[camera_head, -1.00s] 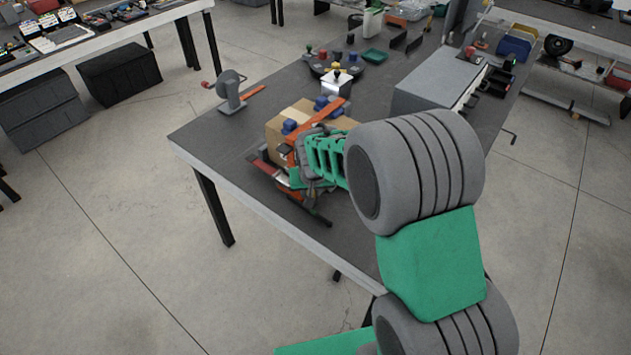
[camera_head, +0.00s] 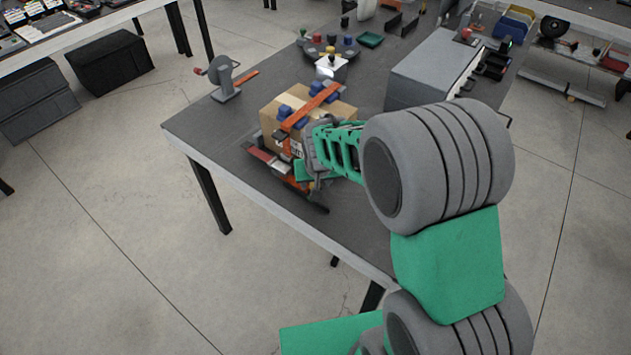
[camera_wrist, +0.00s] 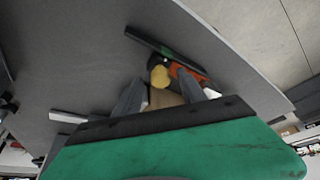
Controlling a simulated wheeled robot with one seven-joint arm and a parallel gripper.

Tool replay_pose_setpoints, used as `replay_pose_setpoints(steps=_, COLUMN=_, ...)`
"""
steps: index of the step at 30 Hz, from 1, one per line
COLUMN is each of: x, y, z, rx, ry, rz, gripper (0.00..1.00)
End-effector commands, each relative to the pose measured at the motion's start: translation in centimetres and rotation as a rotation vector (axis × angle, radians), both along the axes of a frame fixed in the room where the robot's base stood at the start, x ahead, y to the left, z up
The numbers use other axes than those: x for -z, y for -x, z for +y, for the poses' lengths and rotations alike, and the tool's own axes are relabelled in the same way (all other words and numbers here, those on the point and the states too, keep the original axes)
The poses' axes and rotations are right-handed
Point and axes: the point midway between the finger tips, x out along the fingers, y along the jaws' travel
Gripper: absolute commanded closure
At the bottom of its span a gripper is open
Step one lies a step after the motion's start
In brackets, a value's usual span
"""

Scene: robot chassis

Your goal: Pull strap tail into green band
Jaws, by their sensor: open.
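A cardboard box (camera_head: 271,110) with blue corner pieces (camera_head: 285,111) stands on the grey table. An orange strap (camera_head: 318,103) runs over its top and down the near side. In the wrist view the orange strap (camera_wrist: 188,72) lies beside a yellow round part (camera_wrist: 160,76) and a dark bar (camera_wrist: 146,41). A small green patch (camera_wrist: 168,52) on that bar may be the green band; I cannot tell. My gripper (camera_wrist: 165,88) is open, with fingers apart and box cardboard showing between them. In the head view it is at the box's near right side, its fingertips mostly hidden.
A dark bar (camera_head: 316,206) lies at the box's near side. A round holder with coloured knobs (camera_head: 328,52) is behind the box. A grey cabinet (camera_head: 430,68) stands to the right. The table's left front is clear.

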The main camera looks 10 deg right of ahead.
Motion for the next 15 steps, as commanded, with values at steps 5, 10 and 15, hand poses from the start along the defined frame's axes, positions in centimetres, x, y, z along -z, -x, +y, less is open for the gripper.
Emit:
replay_pose_setpoints(steps=5, x=-2.5, y=0.8, z=0.0, rx=0.001, ry=-0.001, rz=-0.007, gripper=0.52)
replay_pose_setpoints(steps=10, x=-5.6, y=2.2, z=0.0, rx=0.002, ry=-0.001, rz=-0.005, gripper=0.52)
replay_pose_setpoints(steps=15, x=-7.1, y=2.9, z=0.0, rx=0.002, ry=0.000, rz=-0.002, gripper=0.52)
